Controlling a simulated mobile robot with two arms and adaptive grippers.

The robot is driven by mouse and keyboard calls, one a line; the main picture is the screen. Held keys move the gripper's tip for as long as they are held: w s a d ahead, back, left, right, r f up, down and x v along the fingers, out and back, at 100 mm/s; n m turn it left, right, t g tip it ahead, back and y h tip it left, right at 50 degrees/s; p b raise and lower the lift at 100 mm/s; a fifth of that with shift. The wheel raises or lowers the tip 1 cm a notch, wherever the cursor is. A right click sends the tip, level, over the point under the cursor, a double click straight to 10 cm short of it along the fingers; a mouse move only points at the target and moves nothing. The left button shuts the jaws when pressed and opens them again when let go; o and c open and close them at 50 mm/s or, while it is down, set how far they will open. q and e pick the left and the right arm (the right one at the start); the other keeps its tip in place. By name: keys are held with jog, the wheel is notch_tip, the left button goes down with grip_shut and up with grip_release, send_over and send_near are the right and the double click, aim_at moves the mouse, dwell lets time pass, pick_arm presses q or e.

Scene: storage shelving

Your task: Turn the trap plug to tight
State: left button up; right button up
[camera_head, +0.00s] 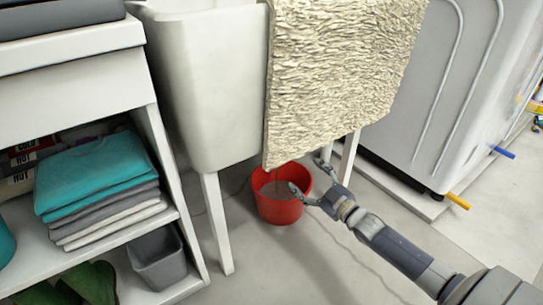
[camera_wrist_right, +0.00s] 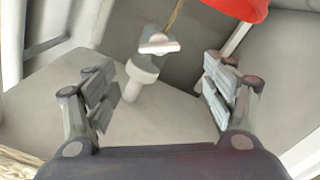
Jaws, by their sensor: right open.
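The trap plug (camera_wrist_right: 158,45) shows in the right wrist view as a pale cross-bar handle at the end of a short white pipe (camera_wrist_right: 140,75). A thin brownish strand runs from the handle toward the red bucket (camera_wrist_right: 240,8). My right gripper (camera_wrist_right: 160,92) is open, with the pipe and plug in view between and beyond its fingers, not gripped. In the head view my right gripper (camera_head: 309,175) reaches under the sink (camera_head: 205,90), beside the red bucket (camera_head: 278,208). There the plug is hidden behind the hanging rug. My left gripper is not in view.
A cream textured rug (camera_head: 340,70) hangs over the sink's front. A sink leg (camera_head: 217,225) stands left of the bucket. A white appliance (camera_head: 420,100) is at right. A shelf with folded towels (camera_head: 100,175) and a grey bin (camera_head: 158,258) is at left.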

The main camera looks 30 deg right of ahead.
jog(key=w+b, duration=0.7)
jog(key=w, duration=0.3)
jog(key=shift+w+a+b, duration=0.3)
jog(key=shift+a+b, duration=0.05)
jog(key=c, duration=1)
jog(key=shift+c, duration=0.2)
